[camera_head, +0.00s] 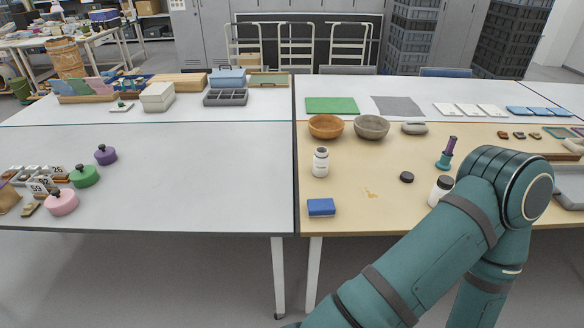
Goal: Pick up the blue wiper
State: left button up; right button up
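A small blue block (321,207), which looks like the blue wiper, lies on the tan table top near its front left corner. It lies flat with nothing touching it. One of my arms, teal with dark bands, rises from the bottom and bends at the right, over the front edge of the tan table. Its gripper is not in the picture. My other arm and its gripper are not in view either.
A white bottle (321,162) stands behind the blue block. A black cap (407,177), a dark-lidded jar (441,190) and a purple-handled tool (448,153) are to its right. Two bowls (326,127) (371,127) stand farther back. The white table (190,185) at left is mostly clear.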

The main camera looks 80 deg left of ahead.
aim_at(316, 208)
jog(key=u, duration=1.95)
jog(key=i+l+u, duration=0.1)
jog(key=l+u, duration=0.25)
jog(key=l, duration=0.95)
jog(key=k+l+u, duration=0.1)
jog(key=l+u, duration=0.2)
jog(key=l, duration=1.05)
